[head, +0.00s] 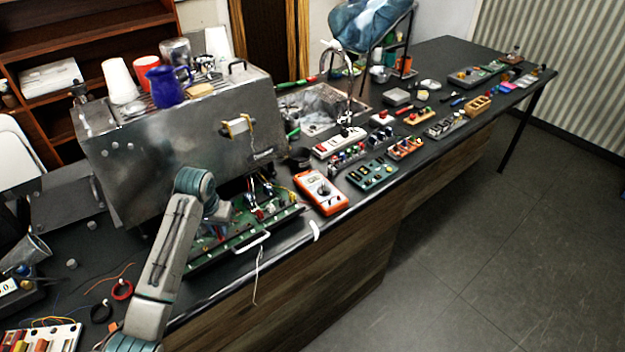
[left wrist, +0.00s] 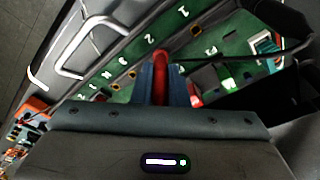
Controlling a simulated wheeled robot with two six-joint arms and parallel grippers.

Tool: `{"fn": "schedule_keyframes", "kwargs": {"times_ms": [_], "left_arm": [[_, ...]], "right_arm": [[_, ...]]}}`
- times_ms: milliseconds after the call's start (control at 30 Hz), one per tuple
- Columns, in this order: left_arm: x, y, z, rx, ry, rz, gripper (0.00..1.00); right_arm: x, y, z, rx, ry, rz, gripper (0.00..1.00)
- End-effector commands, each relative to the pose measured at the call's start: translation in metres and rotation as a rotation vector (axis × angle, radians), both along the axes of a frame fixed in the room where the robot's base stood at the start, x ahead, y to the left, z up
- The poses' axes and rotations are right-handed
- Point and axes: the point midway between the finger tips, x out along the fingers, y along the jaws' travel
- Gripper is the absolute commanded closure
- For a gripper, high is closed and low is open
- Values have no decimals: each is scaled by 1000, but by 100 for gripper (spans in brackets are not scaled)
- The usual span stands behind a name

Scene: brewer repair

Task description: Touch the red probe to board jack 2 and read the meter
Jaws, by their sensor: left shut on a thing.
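The green board (head: 228,246) lies at the front of the open brewer and fills the left wrist view (left wrist: 215,40). White numbers and gold jacks run along its edge; the number 2 (left wrist: 148,39) shows just ahead of my fingers. My left gripper (left wrist: 161,88) is shut on the red probe (left wrist: 160,66), which points at the board near that number. I cannot tell whether its tip touches a jack. In the head view my left gripper (head: 222,214) is over the board. The orange meter (head: 321,191) lies right of the board; its reading is too small to tell. My right gripper is out of view.
The metal brewer (head: 180,145) stands behind the board, with cups and a blue jug (head: 166,86) on top. A white handle (head: 252,244) is on the board's front edge. Several small devices crowd the counter to the right. Loose wires lie at the lower left.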

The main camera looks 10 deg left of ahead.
Motion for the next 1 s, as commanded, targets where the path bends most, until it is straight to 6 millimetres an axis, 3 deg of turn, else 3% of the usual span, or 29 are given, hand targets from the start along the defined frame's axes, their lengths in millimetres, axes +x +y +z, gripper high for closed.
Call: {"fn": "schedule_keyframes", "kwargs": {"times_ms": [1000], "left_arm": [[0,0,50,0,-1,0,100]], "right_arm": [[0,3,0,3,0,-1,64]]}}
